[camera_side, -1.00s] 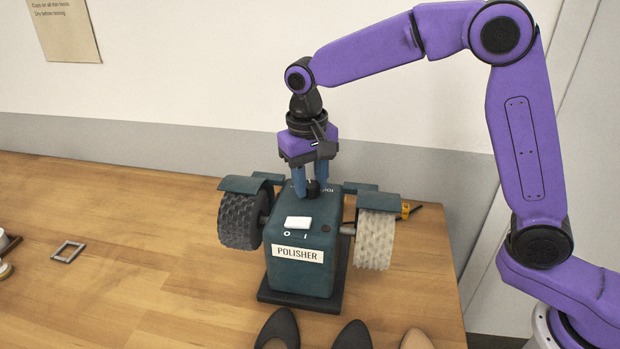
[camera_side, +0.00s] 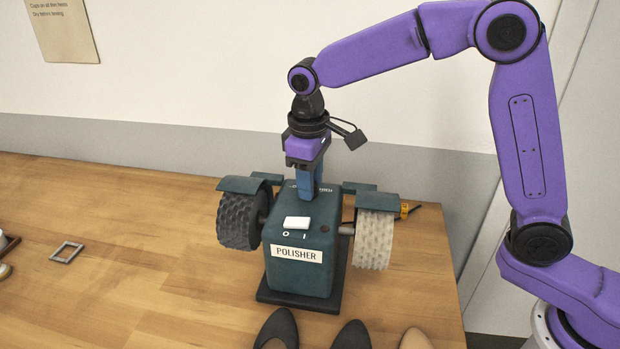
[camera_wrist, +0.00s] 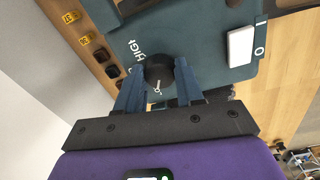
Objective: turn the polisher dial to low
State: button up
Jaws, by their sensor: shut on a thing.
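The polisher (camera_side: 300,262) is a dark green box with a "POLISHER" label, standing on the wooden bench in the side view. Its round black dial (camera_wrist: 158,70) shows in the wrist view, with a white pointer mark on the side toward my palm. The lettering "HIGH" is printed to the left of the dial; other markings are hidden or too small to read. My gripper (camera_side: 307,194) points straight down on top of the polisher. Its blue fingers are shut on the dial, one on each side in the wrist view. The fingers hide the dial in the side view.
A white rocker switch (camera_side: 298,222) marked O and I is near the dial. A dark brush wheel (camera_side: 238,221) and a pale buffing wheel (camera_side: 373,240) flank the polisher. Several shoes (camera_side: 353,336) lie in front. A metal square frame (camera_side: 67,252) lies on the left; bench around it is clear.

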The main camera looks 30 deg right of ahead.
dwell(0.4)
jog(key=o, duration=1)
jog(key=shift+o, duration=0.2)
jog(key=shift+r, duration=0.15)
notch_tip(320, 180, up, 17)
jog(key=shift+s+a, duration=0.3)
jog(key=shift+a, duration=0.1)
jog(key=s+d+f+n, duration=0.2)
jog(key=s+d+f, duration=0.3)
jog(key=s, duration=0.5)
jog(key=s+d+f+n, duration=0.2)
jog(key=s+d+f, duration=0.4)
jog(key=s, duration=0.4)
jog(key=s+d+f+n+y, duration=0.1)
jog(key=s+d+f, duration=0.4)
jog(key=s+f, duration=0.2)
jog(key=s, duration=0.2)
jog(key=shift+s+d+f+n, duration=0.2)
jog(key=shift+s+f+n, duration=0.2)
